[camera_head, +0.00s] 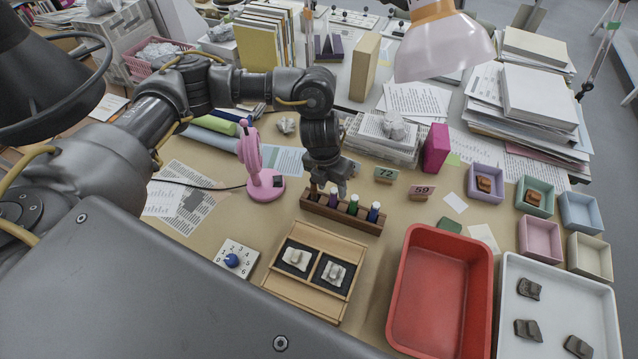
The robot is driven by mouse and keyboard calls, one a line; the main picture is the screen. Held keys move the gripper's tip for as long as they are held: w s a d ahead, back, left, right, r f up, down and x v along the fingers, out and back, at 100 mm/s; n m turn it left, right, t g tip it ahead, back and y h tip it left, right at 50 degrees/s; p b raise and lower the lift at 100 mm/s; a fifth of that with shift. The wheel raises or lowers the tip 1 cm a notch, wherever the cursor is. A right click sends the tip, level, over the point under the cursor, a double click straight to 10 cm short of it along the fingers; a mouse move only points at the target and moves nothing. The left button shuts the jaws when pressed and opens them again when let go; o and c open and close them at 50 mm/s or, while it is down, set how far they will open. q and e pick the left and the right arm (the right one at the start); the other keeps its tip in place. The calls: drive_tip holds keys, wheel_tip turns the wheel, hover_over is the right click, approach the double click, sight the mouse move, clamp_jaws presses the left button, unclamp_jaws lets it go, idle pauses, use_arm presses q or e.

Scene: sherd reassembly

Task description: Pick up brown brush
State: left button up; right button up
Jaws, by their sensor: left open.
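A long brown wooden rack (341,215) stands on the table near the middle of the view. Several small upright items stand in it, among them a green one (352,204) and a blue one with a pale top (374,212). My left gripper (327,190) points down over the rack's left end, open, with its fingers close to the items there. The fingers cover that end, so I cannot make out the brown brush clearly or tell whether they touch it. My right gripper is not in view.
A pink stand (265,186) is just left of the rack. A wooden tray with two sherds (298,258) lies in front. An empty red bin (440,290) and a white tray (505,320) with sherds are at right.

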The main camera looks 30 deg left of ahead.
sight(314, 188)
use_arm(q)
drive_tip(key=shift+y, duration=0.9)
drive_tip(key=a, duration=0.2)
drive_tip(key=w+a+r, duration=0.1)
drive_tip(key=a, duration=0.1)
drive_tip(key=w+a+r, duration=0.1)
drive_tip(key=a, duration=0.1)
drive_tip(key=shift+a+r, duration=0.1)
drive_tip(key=shift+r, duration=0.15)
drive_tip(key=shift+f, duration=3.3)
wheel_tip(314, 188, down, 4)
drive_tip(key=shift+w+f, duration=0.1)
drive_tip(key=shift+w, duration=0.05)
clamp_jaws()
drive_tip(key=shift+r+p, duration=0.3)
drive_tip(key=shift+r, duration=4.75)
